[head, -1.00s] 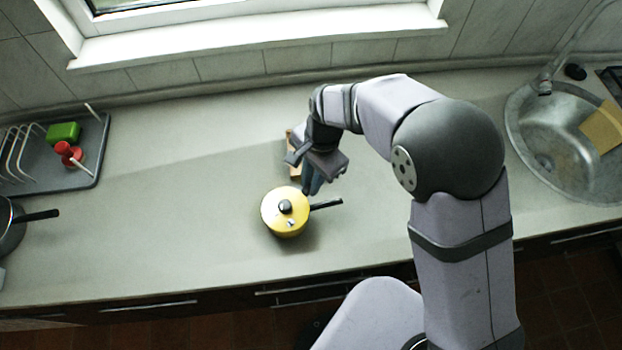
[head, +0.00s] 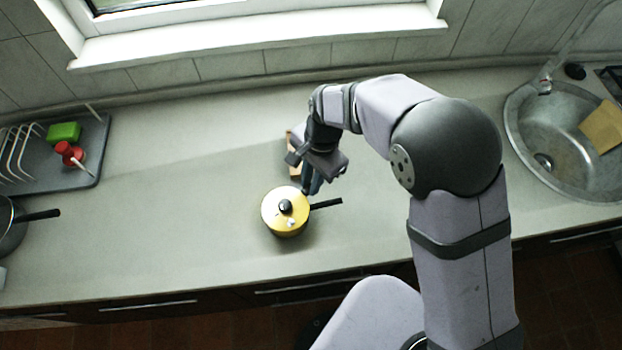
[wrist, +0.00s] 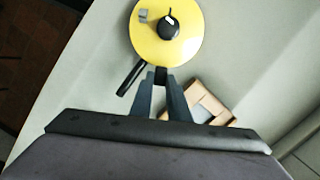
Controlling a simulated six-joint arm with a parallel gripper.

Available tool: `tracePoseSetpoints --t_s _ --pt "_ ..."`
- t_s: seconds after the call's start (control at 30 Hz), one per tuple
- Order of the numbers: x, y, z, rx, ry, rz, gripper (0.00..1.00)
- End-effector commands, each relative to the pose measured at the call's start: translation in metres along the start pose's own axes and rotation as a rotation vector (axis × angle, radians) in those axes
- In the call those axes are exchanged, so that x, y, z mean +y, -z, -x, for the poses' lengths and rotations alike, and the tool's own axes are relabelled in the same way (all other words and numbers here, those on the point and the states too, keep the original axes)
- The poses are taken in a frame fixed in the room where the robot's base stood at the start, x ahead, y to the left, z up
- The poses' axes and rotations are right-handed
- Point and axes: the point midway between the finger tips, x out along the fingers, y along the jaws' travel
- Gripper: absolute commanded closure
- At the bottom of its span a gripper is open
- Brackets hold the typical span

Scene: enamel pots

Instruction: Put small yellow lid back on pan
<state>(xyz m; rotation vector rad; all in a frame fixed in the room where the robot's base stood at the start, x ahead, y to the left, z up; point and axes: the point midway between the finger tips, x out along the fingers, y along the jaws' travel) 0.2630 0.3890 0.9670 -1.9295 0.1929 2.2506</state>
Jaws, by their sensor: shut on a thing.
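The small yellow lid (head: 272,212) with a black knob lies over the pan, whose black handle (head: 326,204) points right in the head view. The lid looks level; a gap between it and the pan cannot be made out. In the wrist view the lid (wrist: 182,50) is at the top, with a small grey piece (wrist: 143,16) on it. The pan's handle (wrist: 131,77) slants down left. My gripper (wrist: 161,78) is shut on a small black piece at the lid's near rim; it appears to be part of the lid. In the head view the gripper (head: 305,191) is at the lid's upper right.
A small open brown box (head: 293,142) stands behind my gripper. A dark rack tray (head: 82,172) with a green block (head: 64,133) and a red item (head: 68,150) is at the left, near a dark pan (head: 12,236). The sink (head: 530,175) is at right. The counter between is clear.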

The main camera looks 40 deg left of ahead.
Motion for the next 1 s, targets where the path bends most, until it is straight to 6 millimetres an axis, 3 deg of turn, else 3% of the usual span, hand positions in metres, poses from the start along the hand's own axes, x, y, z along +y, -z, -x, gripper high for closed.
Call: tracePoseSetpoints --t_s 1.0 --pt "0.000 0.002 -0.012 0.000 0.001 0.000 1.00"
